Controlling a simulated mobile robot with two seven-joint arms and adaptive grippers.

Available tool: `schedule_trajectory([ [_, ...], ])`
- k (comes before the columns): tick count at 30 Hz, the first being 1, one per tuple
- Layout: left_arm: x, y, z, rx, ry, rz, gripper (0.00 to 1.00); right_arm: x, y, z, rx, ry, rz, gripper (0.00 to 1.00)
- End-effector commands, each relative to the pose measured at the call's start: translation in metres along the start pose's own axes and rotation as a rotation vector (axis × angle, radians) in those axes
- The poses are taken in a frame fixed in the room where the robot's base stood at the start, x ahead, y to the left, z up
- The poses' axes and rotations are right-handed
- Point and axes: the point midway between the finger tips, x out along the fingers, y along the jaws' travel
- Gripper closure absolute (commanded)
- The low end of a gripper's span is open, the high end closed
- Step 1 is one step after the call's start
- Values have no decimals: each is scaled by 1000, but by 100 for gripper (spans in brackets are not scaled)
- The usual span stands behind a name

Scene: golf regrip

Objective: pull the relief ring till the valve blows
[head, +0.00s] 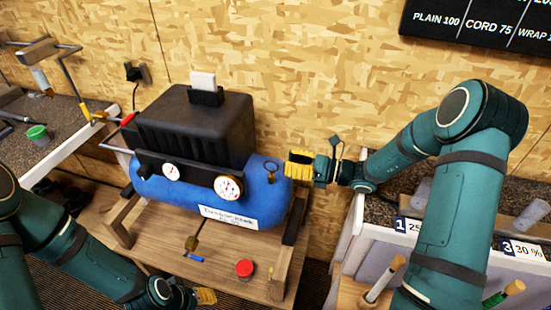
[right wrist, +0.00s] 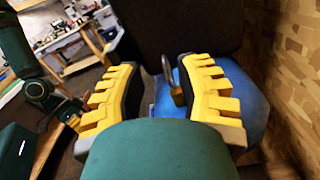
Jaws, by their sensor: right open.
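The blue compressor tank (head: 170,190) lies on a wooden stand, with a black motor cover (head: 195,125) above it. The small relief ring (head: 271,167) is at the tank's right end. My right gripper (head: 297,165) is just to the right of the ring, pointing left at it. In the right wrist view its yellow fingers (right wrist: 158,98) are spread. The ring (right wrist: 168,74) and its brass valve (right wrist: 178,95) show between them, apart from both fingers. My left gripper (head: 206,296) is low at the front, mostly seen edge-on; its opening cannot be made out.
Two gauges (head: 229,187) sit on the tank's front. A red knob (head: 244,268) and a brass fitting with a blue lever (head: 193,250) are on the stand's lower front. A bench with tools (head: 40,150) is at left, a labelled counter (head: 420,228) at right.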

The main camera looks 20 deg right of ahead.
Motion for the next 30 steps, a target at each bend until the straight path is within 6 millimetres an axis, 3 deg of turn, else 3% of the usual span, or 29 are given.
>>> schedule_trajectory([
  [3,0,0,0,0,0,0,53,-24,-1,0,-1,0,-3,66],
  [10,0,0,0,0,0,0,53,-51,0,0,0,-1,1,66],
  [30,0,0,0,0,0,0,53,-54,4,-4,-2,16,12,66],
])
